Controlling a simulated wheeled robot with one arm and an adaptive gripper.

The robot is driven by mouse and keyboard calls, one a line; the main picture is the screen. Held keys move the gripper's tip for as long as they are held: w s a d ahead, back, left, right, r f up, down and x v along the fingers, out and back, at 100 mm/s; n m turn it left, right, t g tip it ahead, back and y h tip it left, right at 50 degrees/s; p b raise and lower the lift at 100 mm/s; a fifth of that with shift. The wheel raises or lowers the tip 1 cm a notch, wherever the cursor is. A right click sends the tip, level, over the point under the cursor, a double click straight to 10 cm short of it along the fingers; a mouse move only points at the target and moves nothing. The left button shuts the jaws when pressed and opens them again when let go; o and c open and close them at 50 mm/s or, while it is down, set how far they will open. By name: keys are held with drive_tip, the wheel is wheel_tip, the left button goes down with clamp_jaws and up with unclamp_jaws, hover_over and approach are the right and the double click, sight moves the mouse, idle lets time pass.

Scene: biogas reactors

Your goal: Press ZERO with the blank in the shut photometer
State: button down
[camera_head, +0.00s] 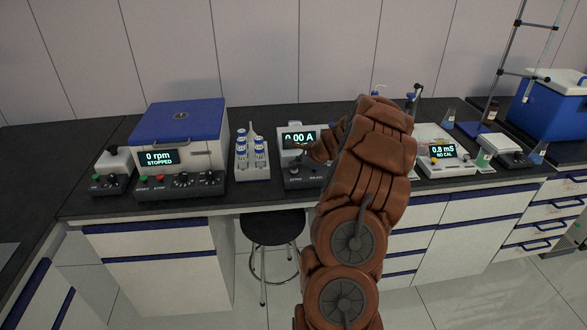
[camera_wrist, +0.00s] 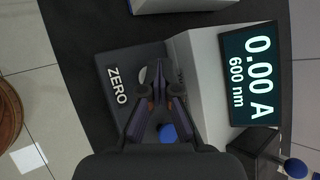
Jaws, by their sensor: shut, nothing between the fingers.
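The photometer stands on the dark bench; its lit display (camera_head: 301,138) reads 0.00 A. In the wrist view the display (camera_wrist: 250,75) reads 0.00 A and 600 nm. The ZERO label (camera_wrist: 117,85) is on the dark front panel, and a pale round button (camera_wrist: 143,75) beside it is partly hidden by my fingers. A blue button (camera_wrist: 167,131) shows farther along the panel. My gripper (camera_wrist: 159,72) is shut and empty, its tips over or at the pale button; contact cannot be told. The head view shows my gripper (camera_head: 302,149) in front of the photometer. The blank is not visible.
A rack (camera_head: 253,170) with several blue-capped vials stands left of the photometer. A blue-lidded centrifuge (camera_head: 183,135) is farther left. A meter (camera_head: 443,153) reading 0.8 mS is to the right. A stool (camera_head: 272,227) stands before the bench.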

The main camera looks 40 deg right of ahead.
sight(295, 171)
drive_tip(key=shift+f, duration=0.15)
idle(0.4)
drive_tip(key=shift+r+p, duration=1)
drive_tip(key=shift+r, duration=0.35)
drive_tip(key=shift+r, duration=0.1)
wheel_tip(295, 171, up, 5)
drive_tip(key=p, duration=0.4)
idle(0.4)
